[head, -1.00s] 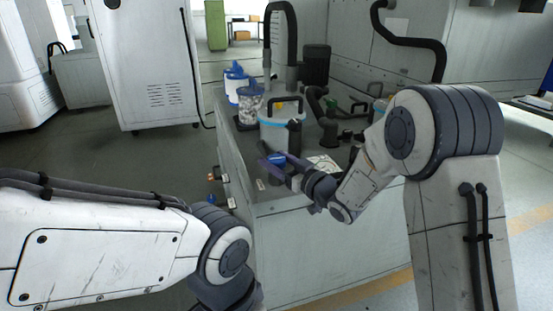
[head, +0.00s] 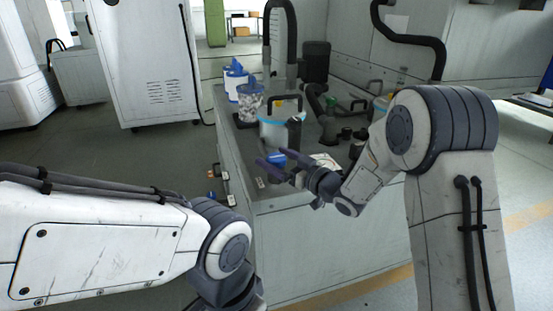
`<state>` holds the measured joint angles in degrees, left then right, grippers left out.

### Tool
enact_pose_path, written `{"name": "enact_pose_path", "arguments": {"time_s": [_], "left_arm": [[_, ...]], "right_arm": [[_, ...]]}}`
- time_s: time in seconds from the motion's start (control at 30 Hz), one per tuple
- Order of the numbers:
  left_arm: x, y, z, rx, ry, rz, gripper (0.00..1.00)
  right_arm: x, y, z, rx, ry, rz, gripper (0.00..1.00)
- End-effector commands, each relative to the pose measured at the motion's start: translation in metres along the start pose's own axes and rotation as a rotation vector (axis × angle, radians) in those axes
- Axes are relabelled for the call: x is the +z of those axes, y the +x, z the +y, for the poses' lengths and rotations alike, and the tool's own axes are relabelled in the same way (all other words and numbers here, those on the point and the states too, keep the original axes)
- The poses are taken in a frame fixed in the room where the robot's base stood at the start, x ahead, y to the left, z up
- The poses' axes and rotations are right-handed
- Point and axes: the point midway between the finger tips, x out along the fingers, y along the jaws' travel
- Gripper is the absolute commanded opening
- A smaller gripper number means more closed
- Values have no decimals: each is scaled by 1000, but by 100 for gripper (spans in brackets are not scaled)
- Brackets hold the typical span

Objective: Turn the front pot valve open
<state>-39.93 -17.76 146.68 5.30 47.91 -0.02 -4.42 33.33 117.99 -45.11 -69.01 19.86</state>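The front pot (head: 270,132) is a pale vessel with a light blue band and a black top handle, standing on the grey bench top. A small blue part, which looks like its valve handle (head: 277,158), shows low at the pot's front. My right gripper (head: 276,163) reaches in from the right with its dark purple fingers apart at the blue part. One finger passes just in front of it. I cannot tell whether the fingers touch it. My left arm comes in at lower left, and its gripper is out of the frame.
A clear jar with a blue lid (head: 250,103) and a blue-and-white container (head: 235,78) stand behind the pot. Black hoses (head: 292,50) and fittings (head: 327,127) crowd the right side of the bench (head: 320,240). A white card lies beside the gripper.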

Motion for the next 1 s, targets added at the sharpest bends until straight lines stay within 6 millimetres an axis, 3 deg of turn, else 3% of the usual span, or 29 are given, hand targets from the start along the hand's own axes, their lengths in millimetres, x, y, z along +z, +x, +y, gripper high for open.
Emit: {"name": "enact_pose_path", "arguments": {"time_s": [0.27, 0.7, 1.0], "left_arm": [[0, -5, 0, 0, 0, 0, 0], [-1, -22, 2, 0, 0, 0, 0], [-1, -23, 2, 0, 0, 0, 0]], "right_arm": [[-1, -14, 1, 3, 1, -3, 94], [-1, -93, 2, 4, 1, -1, 94], [0, -106, 0, 0, 0, 0, 94]]}}
